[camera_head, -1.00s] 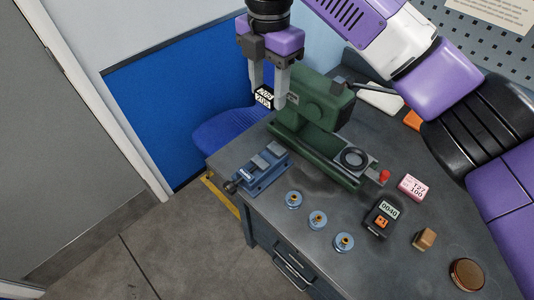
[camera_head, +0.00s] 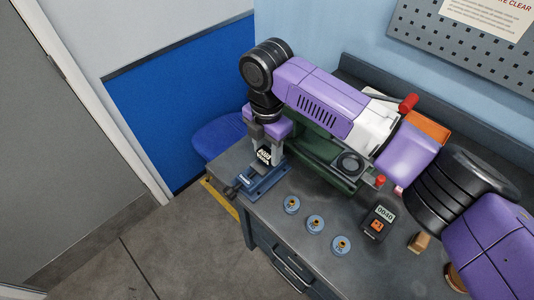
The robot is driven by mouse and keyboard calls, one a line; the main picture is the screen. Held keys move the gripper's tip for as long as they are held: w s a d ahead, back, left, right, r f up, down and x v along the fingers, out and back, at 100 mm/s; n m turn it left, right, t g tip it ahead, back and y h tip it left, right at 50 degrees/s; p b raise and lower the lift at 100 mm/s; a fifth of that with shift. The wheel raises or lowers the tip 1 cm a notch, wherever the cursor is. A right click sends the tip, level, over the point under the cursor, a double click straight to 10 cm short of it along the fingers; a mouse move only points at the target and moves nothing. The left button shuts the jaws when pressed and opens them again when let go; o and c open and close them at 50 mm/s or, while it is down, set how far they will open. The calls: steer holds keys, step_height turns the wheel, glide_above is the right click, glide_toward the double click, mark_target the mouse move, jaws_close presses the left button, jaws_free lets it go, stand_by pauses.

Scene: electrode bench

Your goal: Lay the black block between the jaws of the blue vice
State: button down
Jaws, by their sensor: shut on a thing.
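My gripper (camera_head: 268,150) points down over the blue vice (camera_head: 262,183) at the bench's left corner. It is shut on the black block (camera_head: 264,156), which shows a white printed label. In the picture the block overlaps the upper part of the vice, near its jaws. I cannot tell whether it sits between the jaws or just above them. The gripper and block hide much of the jaws.
The green machine (camera_head: 318,155) stands close to the right of the vice, partly behind my arm. Several small blue round holders (camera_head: 315,223) stand along the bench front. A dark meter (camera_head: 378,222) and a wooden block (camera_head: 418,242) lie further right.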

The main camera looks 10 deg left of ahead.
mark_target(267, 152)
steer(key=shift+f, duration=1.2)
steer(key=shift+f, duration=0.1)
steer(key=c, duration=0.7)
jaws_free()
step_height(267, 152, up, 12)
steer(key=shift+r+b, duration=0.15)
steer(key=shift+b, duration=0.9)
